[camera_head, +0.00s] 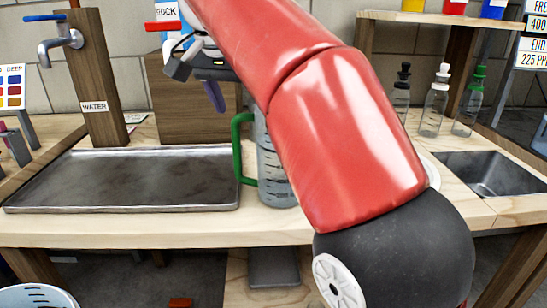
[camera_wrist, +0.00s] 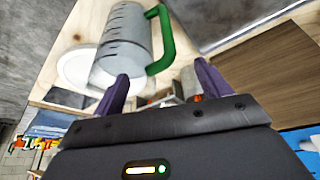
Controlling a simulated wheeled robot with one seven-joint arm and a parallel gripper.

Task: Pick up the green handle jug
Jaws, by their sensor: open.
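The green handle jug (camera_head: 273,170) is a clear, graduated cylinder with a green handle on its left side. It stands upright on the wooden counter, right of the metal tray, and my red arm hides part of it. In the wrist view the jug (camera_wrist: 124,42) shows at the top, with its green handle (camera_wrist: 162,40) to its right. My gripper (camera_wrist: 160,80) has two purple fingers spread apart with nothing between them. In the head view my gripper (camera_head: 200,85) is above and left of the jug, apart from it.
A metal tray (camera_head: 130,180) lies left of the jug. A wooden post with a tap (camera_head: 60,42) stands behind the tray, and a wooden block (camera_head: 185,105) stands behind the gripper. Several bottles (camera_head: 436,102) and a sink (camera_head: 490,172) are at right.

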